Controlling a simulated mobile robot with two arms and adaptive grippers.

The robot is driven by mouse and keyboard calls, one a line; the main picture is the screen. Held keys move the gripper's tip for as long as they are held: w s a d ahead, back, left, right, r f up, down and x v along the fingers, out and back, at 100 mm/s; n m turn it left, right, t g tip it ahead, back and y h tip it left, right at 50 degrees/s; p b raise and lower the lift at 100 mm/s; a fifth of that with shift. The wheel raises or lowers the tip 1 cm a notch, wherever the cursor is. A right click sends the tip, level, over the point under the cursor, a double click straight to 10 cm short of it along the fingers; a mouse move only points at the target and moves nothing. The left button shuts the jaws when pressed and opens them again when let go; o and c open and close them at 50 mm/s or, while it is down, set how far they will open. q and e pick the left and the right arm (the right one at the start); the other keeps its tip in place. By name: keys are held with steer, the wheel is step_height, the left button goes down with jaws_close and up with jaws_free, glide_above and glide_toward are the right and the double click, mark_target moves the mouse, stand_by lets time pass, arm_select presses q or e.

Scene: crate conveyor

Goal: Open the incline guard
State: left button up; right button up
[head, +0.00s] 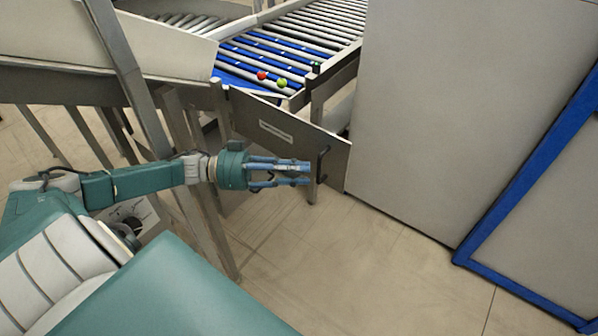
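The incline guard (255,118) is a grey metal panel with a pale label, in the middle of the head view. It runs from a post on the left down to the right, close to the big grey cabinet. I cannot tell whether it is fully shut. Its black handle (323,163) stands near its right end. My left gripper (308,173) is in front of the panel, its blue fingers apart and pointing right toward the handle. The fingertips are just left of the handle; contact is not clear. My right gripper is not in view.
Behind the guard is a roller conveyor (290,48) with blue rollers, a red button (262,75) and a green button (282,84). A grey cabinet (440,110) blocks the right side. A slanted metal post (130,75) stands left. The floor (350,265) in front is clear.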

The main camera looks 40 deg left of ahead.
arm_select(q)
step_height(320, 180, up, 10)
stand_by(0.5)
stand_by(0.4)
